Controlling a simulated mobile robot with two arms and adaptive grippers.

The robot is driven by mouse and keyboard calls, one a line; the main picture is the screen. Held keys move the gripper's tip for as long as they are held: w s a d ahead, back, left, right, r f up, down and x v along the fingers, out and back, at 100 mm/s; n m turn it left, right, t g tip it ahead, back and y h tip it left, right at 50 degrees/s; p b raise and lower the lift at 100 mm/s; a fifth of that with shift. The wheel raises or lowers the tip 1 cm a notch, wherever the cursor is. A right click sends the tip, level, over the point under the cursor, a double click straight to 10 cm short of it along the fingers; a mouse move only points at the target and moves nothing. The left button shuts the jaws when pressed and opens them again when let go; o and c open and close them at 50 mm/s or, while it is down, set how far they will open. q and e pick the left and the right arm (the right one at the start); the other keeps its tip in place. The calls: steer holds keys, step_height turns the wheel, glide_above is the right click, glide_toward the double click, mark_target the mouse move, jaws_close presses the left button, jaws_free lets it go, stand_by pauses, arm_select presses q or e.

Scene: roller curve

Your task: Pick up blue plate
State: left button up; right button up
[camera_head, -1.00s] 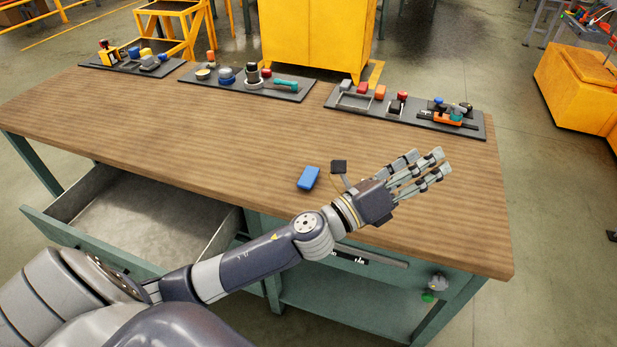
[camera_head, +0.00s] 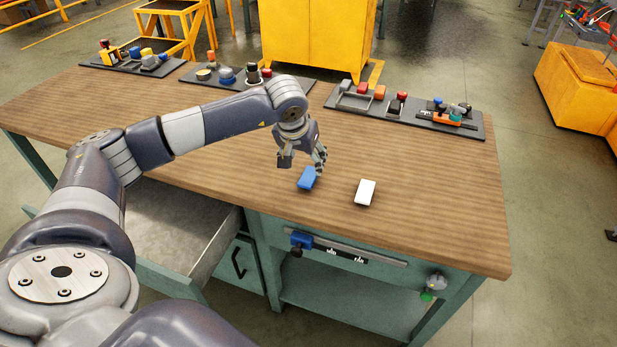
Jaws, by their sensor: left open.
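The blue plate (camera_head: 306,179) is a small flat block lying on the wooden workbench (camera_head: 230,180), near its front edge. My left gripper (camera_head: 302,164) is just above and behind the blue plate, fingers pointing down. It is open, with its fingers spread, and nothing shows between them. Its right fingers come close to the top edge of the plate; I cannot tell whether they touch. My right gripper is not in view.
A white block (camera_head: 365,193) lies to the right of the blue plate. Dark trays with parts (camera_head: 128,64), (camera_head: 250,84) and (camera_head: 405,110) line the back of the bench. An open drawer (camera_head: 180,225) sticks out at the front left.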

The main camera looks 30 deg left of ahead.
mark_target(308, 178)
arm_select(q)
steer(key=x, duration=0.3)
steer(key=shift+w+f+p, duration=0.15)
steer(key=shift+f+p, duration=0.15)
steer(key=shift+f, duration=0.05)
steer(key=shift+w+a+f+p, duration=0.1)
steer(key=shift+f+p, duration=0.25)
steer(key=shift+f, duration=0.15)
steer(key=p+x, duration=0.1)
steer(key=x, duration=0.2)
steer(key=shift+a+f, duration=0.1)
steer(key=shift+f, duration=0.25)
steer(key=shift+w+a+f, duration=0.1)
steer(key=shift+f, duration=0.35)
steer(key=shift+c, duration=0.3)
steer(key=c, duration=1.1)
